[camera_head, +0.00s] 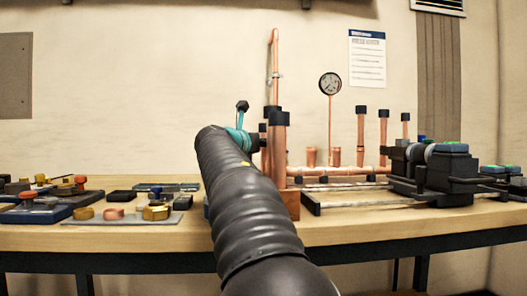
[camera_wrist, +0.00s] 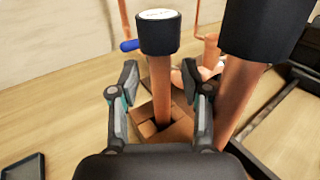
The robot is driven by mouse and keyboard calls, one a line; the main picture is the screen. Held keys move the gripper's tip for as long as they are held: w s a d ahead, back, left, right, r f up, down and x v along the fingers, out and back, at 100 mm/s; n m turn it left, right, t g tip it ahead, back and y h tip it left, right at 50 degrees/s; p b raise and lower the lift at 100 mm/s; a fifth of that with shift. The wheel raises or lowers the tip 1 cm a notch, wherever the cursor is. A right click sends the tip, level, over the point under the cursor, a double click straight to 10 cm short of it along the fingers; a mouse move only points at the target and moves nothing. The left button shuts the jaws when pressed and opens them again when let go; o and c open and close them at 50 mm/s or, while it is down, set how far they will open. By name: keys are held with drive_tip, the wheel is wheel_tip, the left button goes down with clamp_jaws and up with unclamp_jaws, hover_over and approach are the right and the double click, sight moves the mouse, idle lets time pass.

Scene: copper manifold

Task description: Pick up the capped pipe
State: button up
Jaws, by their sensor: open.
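In the wrist view, a capped pipe (camera_wrist: 161,85) of copper stands upright between my fingers. Its black cap (camera_wrist: 159,35) has a pale marked top and sits above the fingertips. My gripper (camera_wrist: 160,82) is open, one finger on each side of the pipe; I see a gap at the left, and cannot tell about contact at the right. The pipe's foot is in a brown wooden block (camera_wrist: 178,132). A second, nearer black-capped pipe (camera_wrist: 240,95) rises just right of my right finger. In the head view, capped pipes (camera_head: 279,150) stand beside my arm, which hides most of the gripper.
A copper manifold (camera_head: 335,171) with a gauge (camera_head: 330,83) and several capped uprights runs to the right. A black clamp fixture (camera_head: 435,170) on rails stands farther right. Small fittings and trays (camera_head: 120,216) lie on the workbench (camera_head: 40,237) at left.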

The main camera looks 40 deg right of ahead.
drive_tip(key=shift+s, duration=0.1)
clamp_jaws()
drive_tip(key=shift+r, duration=0.1)
